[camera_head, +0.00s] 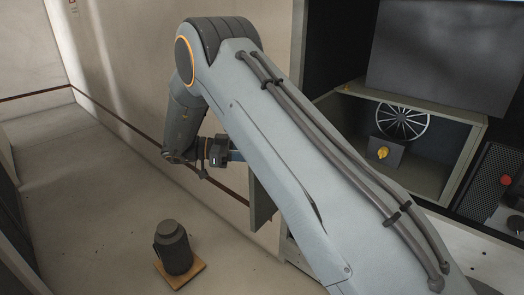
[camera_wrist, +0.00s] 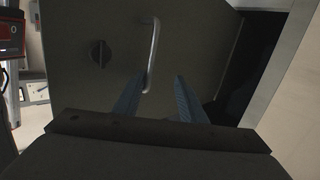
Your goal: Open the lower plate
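The lower plate (camera_wrist: 85,75) is a dark grey-green panel that fills much of the wrist view. It carries a pale vertical bar handle (camera_wrist: 154,45) and a round dark knob (camera_wrist: 100,54). A dark gap shows to its right, so it appears ajar. In the head view, a narrow part of the plate (camera_head: 262,207) stands out below the rack, partly hidden by my arm. My gripper (camera_wrist: 160,75) has its two blue fingers apart. The handle's lower end shows between them, close to the left finger; contact cannot be told. The gripper is small in the head view (camera_head: 236,156).
An open compartment (camera_head: 440,165) holds a spoked wheel (camera_head: 403,122) and a box with a yellow knob (camera_head: 383,153). A raised dark panel (camera_head: 445,55) is above it. A dark cylindrical object (camera_head: 173,247) stands on a wooden board (camera_head: 181,274) on the floor. The floor at left is clear.

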